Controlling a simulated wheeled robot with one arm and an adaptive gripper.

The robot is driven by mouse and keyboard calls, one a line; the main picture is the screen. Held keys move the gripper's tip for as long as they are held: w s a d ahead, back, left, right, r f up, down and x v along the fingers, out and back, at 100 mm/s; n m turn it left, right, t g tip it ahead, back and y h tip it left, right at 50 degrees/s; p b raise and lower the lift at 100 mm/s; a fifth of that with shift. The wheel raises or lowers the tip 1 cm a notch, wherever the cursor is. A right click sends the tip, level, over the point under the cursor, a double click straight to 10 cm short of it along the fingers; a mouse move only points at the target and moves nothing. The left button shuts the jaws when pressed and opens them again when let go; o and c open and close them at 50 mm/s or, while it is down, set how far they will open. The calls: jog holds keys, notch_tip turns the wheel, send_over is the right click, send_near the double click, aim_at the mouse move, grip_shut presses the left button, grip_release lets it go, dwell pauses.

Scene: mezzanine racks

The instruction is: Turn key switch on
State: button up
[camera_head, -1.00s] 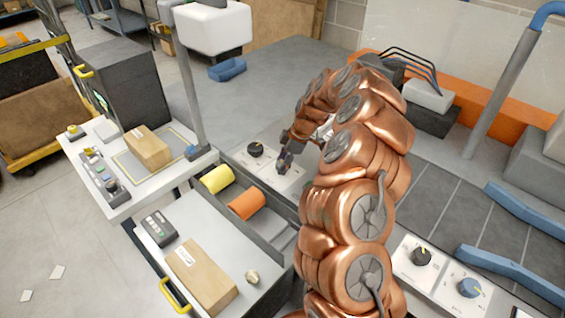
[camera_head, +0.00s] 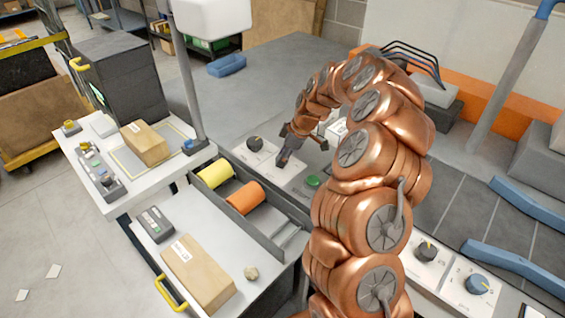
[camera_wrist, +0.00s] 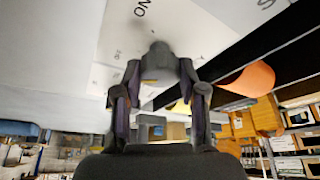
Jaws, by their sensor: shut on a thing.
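The key switch (camera_wrist: 158,61) shows in the wrist view as a dark grey round piece on a white panel (camera_wrist: 122,41), with "ON" printed beside it. My gripper (camera_wrist: 159,75) has its two fingers on either side of the key switch and is shut on it. In the head view my gripper (camera_head: 283,160) points down at a white plate on the console, and it hides the switch there. The exact angle of the key cannot be told.
A black knob (camera_head: 255,143) with a yellow mark sits just left of my gripper, and a green button (camera_head: 313,181) just right. More knobs (camera_head: 425,251) lie at the lower right. A drawer with a yellow roll (camera_head: 215,176) and an orange roll (camera_head: 245,198) is in front.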

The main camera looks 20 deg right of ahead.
jog(key=m+b, duration=0.1)
jog(key=m+h+b, duration=0.1)
jog(key=b, duration=0.1)
jog(key=shift+s+f+m+t, duration=0.15)
jog(key=shift+f+m+t, duration=0.2)
jog(key=shift+m+t, duration=0.05)
jog(key=m+h+b, duration=0.1)
jog(key=m+b, duration=0.3)
jog(key=shift+r+t, duration=0.1)
jog(key=shift+t, duration=0.3)
jog(key=m+h+b, duration=0.1)
jog(key=m+b, duration=0.1)
jog(key=m, duration=0.2)
jog(key=shift+a+h+b, duration=0.1)
jog(key=shift+h+b, duration=0.3)
jog(key=shift+a+r+m+h+b, duration=0.1)
jog(key=shift+m+h+b, duration=0.4)
jog(key=shift+m, duration=0.65)
jog(key=shift+a+r+m+h+b, duration=0.1)
jog(key=shift+m+h+b, duration=0.35)
jog(key=shift+m, duration=0.7)
jog(key=o, duration=1.1)
jog(key=shift+r, duration=0.15)
